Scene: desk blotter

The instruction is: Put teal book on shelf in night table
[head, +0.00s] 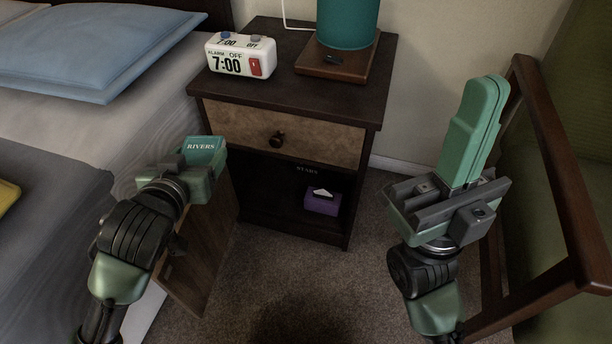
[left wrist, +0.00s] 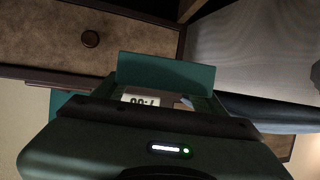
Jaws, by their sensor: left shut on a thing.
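The teal book (head: 203,147), with "RIVERS" on it, is in my left gripper (head: 203,165), which is shut on it. They are in front and left of the night table (head: 290,87), above its open door. In the left wrist view the book (left wrist: 165,72) spans the space before the gripper, with the drawer front beyond. The night table's open shelf (head: 270,195) is dark, below the drawer (head: 285,133). My right gripper (head: 488,85) points up at the right, its green fingers together, with nothing seen between them.
A purple tissue box (head: 322,202) stands in the shelf's right part, below a dark lettered item. The open door (head: 200,245) swings out at the left. An alarm clock (head: 240,56) and a teal lamp (head: 347,22) stand on top. A wooden-framed chair (head: 567,180) is at right.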

